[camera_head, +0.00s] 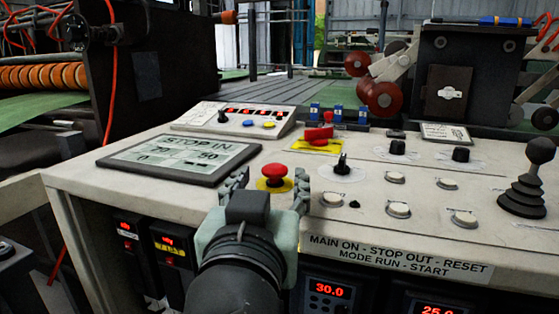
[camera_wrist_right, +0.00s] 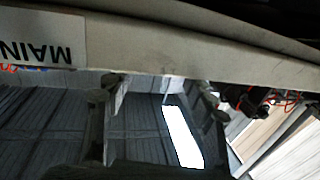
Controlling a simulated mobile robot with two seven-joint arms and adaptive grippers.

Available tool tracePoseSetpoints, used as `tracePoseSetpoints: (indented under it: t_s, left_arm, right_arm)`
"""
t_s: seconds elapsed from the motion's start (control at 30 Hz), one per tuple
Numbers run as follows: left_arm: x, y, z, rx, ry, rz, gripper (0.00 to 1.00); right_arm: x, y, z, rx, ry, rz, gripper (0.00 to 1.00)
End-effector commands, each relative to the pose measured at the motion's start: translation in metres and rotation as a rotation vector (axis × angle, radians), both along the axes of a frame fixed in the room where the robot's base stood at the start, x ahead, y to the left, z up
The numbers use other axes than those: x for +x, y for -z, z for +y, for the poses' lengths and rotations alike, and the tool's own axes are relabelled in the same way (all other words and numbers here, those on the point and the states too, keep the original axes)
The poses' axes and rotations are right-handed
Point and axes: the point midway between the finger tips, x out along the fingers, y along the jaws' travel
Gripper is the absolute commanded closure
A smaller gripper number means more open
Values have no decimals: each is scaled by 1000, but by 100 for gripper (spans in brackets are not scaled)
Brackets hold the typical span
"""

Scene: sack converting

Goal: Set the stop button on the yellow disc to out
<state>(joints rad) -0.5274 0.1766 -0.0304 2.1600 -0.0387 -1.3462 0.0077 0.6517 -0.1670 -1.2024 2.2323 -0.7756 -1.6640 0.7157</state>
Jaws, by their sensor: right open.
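The stop button (camera_head: 274,170) is a red mushroom knob on a yellow disc (camera_head: 262,184), on the light grey console top. The screen (camera_head: 180,155) to its left reads "STOP IN". My right gripper (camera_head: 269,181) is open in the head view, with one finger on each side of the button in the picture. I see no contact, and cannot tell whether the fingers are level with the knob. In the right wrist view the open fingers (camera_wrist_right: 160,92) show with nothing between them, below the console edge; the button is not seen there. My left gripper is not in view.
A red rotary switch (camera_head: 318,134) on a yellow plate stands behind the button. A black knob (camera_head: 341,165) and several white push buttons (camera_head: 397,209) lie to the right. A black joystick (camera_head: 527,180) stands at far right. A label (camera_head: 397,257) runs along the front edge.

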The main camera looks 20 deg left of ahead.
Motion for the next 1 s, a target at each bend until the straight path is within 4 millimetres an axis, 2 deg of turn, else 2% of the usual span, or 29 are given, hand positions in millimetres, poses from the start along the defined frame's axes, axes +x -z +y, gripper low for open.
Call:
tracePoseSetpoints:
  t_s: [0.1,0.3,0.67,0.77,1.0]
  left_arm:
    - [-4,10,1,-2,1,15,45]
    - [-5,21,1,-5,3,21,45]
    - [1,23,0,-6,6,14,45]
    - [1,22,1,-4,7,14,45]
    - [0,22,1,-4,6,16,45]
  right_arm:
    - [21,-1,3,-5,3,-2,46]
    - [46,-1,8,-4,1,-2,46]
    - [53,0,10,0,1,1,46]
    - [53,0,10,0,1,1,56]
    - [53,0,10,0,0,1,85]
